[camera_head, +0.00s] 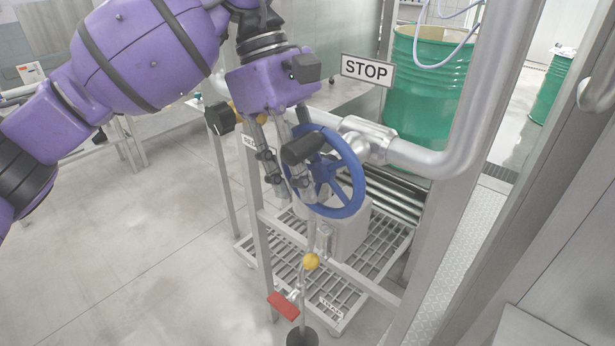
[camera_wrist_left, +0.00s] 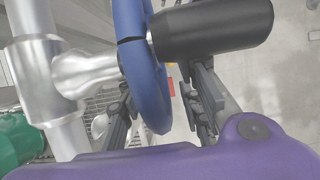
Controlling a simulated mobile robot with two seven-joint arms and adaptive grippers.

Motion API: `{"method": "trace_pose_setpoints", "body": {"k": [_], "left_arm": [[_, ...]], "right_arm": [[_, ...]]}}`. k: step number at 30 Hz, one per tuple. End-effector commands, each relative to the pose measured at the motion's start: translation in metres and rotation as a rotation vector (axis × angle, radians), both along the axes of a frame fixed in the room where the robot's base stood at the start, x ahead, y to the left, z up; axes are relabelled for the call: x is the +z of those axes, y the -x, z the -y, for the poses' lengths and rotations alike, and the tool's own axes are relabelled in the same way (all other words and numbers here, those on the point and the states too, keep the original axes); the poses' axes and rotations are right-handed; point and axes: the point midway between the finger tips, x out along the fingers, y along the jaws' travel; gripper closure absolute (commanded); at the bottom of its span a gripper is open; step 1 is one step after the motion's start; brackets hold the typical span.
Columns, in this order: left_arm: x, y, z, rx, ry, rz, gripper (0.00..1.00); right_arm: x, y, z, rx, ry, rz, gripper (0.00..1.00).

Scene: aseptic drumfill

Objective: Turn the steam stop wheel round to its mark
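The blue steam stop wheel (camera_head: 352,170) stands upright on a steel pipe fitting, below the STOP sign (camera_head: 367,70). A black handle (camera_head: 303,147) sticks out from its rim toward me. My left gripper (camera_head: 291,188) reaches down at the wheel's left side, its two fingers apart. In the left wrist view the blue rim (camera_wrist_left: 150,85) shows between the fingers (camera_wrist_left: 165,90), and the black handle (camera_wrist_left: 215,28) crosses above them. I cannot tell whether either finger touches the wheel. A thin dark line crosses the rim there. My right gripper is out of view.
A thick steel pipe (camera_head: 440,155) runs right and up from the wheel. A green drum (camera_head: 430,75) stands behind it. Below are a yellow ball (camera_head: 311,261), a red lever (camera_head: 284,305) and a grated platform (camera_head: 375,265). The floor at left is clear.

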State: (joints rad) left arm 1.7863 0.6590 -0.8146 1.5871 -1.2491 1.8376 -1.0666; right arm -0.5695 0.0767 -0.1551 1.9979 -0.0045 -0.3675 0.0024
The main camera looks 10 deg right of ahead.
Motion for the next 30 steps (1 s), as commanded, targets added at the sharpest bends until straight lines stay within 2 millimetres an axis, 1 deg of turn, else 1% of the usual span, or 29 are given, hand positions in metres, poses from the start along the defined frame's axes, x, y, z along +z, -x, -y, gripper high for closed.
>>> {"method": "trace_pose_setpoints", "body": {"k": [3, 6, 13, 14, 18, 21, 30], "left_arm": [[-0.010, 0.004, 0.003, 0.000, 0.001, 0.001, 0.68], [-0.014, 0.005, 0.004, 0.000, 0.001, -0.001, 0.68], [-0.015, 0.005, 0.004, 0.000, 0.001, 0.000, 0.68], [-0.015, 0.005, 0.004, 0.000, 0.001, 0.000, 0.71], [-0.015, 0.005, 0.004, 0.000, 0.001, 0.000, 0.89], [-0.015, 0.005, 0.004, 0.000, 0.001, 0.000, 1.00], [-0.015, 0.005, 0.004, 0.001, 0.000, 0.000, 1.00]], "right_arm": [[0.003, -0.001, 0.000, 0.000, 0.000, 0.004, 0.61], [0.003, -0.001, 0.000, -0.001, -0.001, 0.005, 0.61], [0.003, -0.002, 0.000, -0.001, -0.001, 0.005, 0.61], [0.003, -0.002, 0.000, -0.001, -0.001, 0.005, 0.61], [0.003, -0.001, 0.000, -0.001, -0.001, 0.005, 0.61], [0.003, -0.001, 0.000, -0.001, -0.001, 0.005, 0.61], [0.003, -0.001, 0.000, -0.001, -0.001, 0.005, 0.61]]}}
